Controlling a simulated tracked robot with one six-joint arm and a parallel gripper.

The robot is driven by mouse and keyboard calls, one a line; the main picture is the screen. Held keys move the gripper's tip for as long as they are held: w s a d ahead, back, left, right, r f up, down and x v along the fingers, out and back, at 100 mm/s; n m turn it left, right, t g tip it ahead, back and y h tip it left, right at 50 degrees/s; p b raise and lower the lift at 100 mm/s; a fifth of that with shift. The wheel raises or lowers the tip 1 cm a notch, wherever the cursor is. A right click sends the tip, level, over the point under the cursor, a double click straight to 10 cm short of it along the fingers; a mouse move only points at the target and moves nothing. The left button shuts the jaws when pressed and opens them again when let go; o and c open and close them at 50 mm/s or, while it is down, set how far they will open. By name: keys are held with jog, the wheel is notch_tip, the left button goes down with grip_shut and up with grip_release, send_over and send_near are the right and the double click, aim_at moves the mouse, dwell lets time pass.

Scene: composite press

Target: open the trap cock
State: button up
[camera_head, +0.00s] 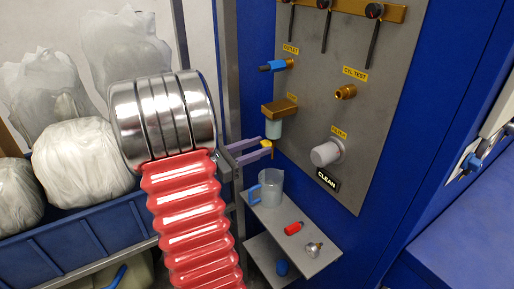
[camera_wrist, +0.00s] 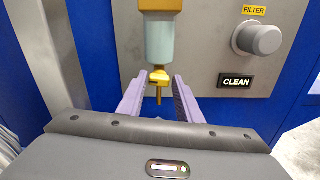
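The trap is a brass block (camera_head: 281,108) with a pale green bowl (camera_head: 273,129) below it, on the grey panel. The bowl (camera_wrist: 159,42) is upright in the wrist view. The brass trap cock (camera_wrist: 159,77) is under the bowl, with a thin stem pointing down. My gripper (camera_wrist: 160,84) has its two lilac fingers on either side of the cock, with a narrow gap visible at each side. In the head view my gripper (camera_head: 266,149) reaches in from the left, just under the bowl, and its fingers partly hide the cock.
Below, a shelf (camera_head: 318,262) holds a clear jug (camera_head: 271,188) with a blue handle, a red item (camera_head: 293,228) and a small metal fitting (camera_head: 313,250). A filter knob (camera_head: 325,153) and CLEAN label (camera_head: 327,180) are to the right. A frame post stands left.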

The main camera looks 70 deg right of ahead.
jog(key=shift+o, duration=1.4)
jog(key=shift+w, duration=0.1)
jog(key=v, duration=1.3)
jog(key=shift+w+a, duration=0.2)
jog(key=shift+a, duration=0.05)
jog(key=w+a+m+t+y, duration=0.2)
jog(key=a+t+y, duration=0.2)
jog(key=a, duration=1)
jog(key=w+a+r+m+t+y, duration=0.1)
jog(key=a+t+y, duration=0.4)
jog(key=a, duration=0.9)
jog(key=w+a+m+t+y, duration=0.3)
jog(key=a+t, duration=0.5)
jog(key=a, duration=0.5)
jog(key=shift+w+a+r+m+y, duration=0.35)
jog(key=shift+m+y, duration=0.45)
jog(key=shift+m, duration=0.3)
